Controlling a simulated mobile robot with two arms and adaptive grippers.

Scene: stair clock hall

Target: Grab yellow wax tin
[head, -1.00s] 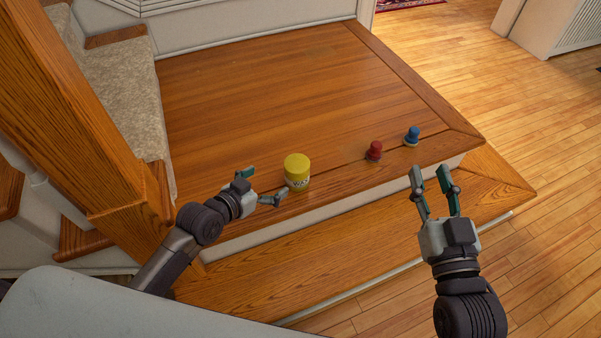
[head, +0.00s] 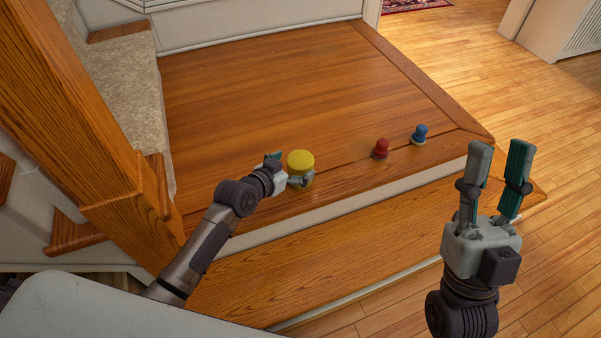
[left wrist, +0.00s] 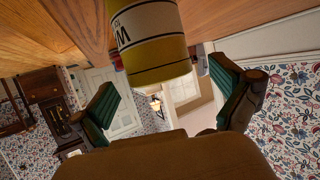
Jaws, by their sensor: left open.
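The yellow wax tin (head: 300,161) stands upright near the front edge of the wooden landing, with a yellow lid and a white label. In the left wrist view the tin (left wrist: 150,42) appears large, straight ahead between the two green-padded fingers. My left gripper (head: 290,169) is open and close against the tin's left side, with one finger at its far side and one at its near side. Gaps show between the tin and the fingers. My right gripper (head: 500,146) is open and empty, raised at the right in front of the landing.
A red knobbed piece (head: 380,149) and a blue one (head: 419,135) stand to the right of the tin on the landing (head: 260,90). A wooden newel post (head: 105,150) and carpeted stairs (head: 120,85) are at the left. The landing behind the tin is clear.

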